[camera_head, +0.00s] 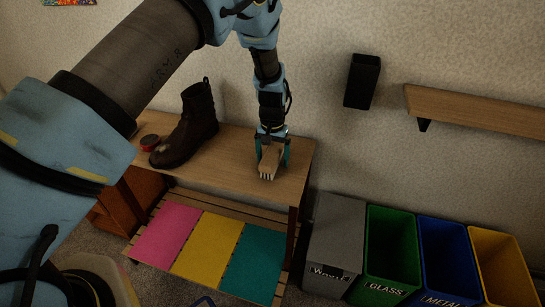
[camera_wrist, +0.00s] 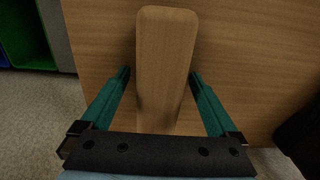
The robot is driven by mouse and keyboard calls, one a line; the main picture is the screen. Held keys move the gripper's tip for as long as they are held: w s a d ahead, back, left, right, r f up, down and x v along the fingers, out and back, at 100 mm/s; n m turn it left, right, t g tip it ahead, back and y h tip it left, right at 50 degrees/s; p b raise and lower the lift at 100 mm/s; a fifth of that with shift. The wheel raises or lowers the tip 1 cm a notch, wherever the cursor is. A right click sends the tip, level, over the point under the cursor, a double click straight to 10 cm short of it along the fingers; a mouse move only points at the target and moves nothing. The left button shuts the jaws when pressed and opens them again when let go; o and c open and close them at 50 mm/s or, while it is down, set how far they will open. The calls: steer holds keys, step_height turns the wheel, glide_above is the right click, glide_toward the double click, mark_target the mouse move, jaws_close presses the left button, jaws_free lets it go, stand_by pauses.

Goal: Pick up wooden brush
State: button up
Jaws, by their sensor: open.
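The wooden brush (camera_head: 270,161) is on the wooden bench top, near its right end, with pale bristles showing at its near lower end in the head view. In the wrist view its plain wooden back (camera_wrist: 163,62) fills the middle. My gripper (camera_head: 272,150) is over the brush, pointing down. In the wrist view my gripper (camera_wrist: 159,75) is open, with one teal finger on each side of the brush. A gap shows between each fingertip and the wood. The brush's lower end in that view is hidden behind the gripper's dark bar.
A brown boot (camera_head: 187,128) and a small red tin (camera_head: 150,142) stand left on the bench (camera_head: 225,165). Pink, yellow and teal mats (camera_head: 208,245) lie on the lower shelf. Waste (camera_head: 337,235), glass, metal and yellow bins stand right. A wall shelf (camera_head: 475,108) and black wall holder (camera_head: 362,82) hang above.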

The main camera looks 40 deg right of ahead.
mark_target(273, 151)
steer(key=shift+c, duration=0.3)
jaws_close()
steer(key=shift+r+b, duration=0.65)
steer(key=shift+r, duration=4.4)
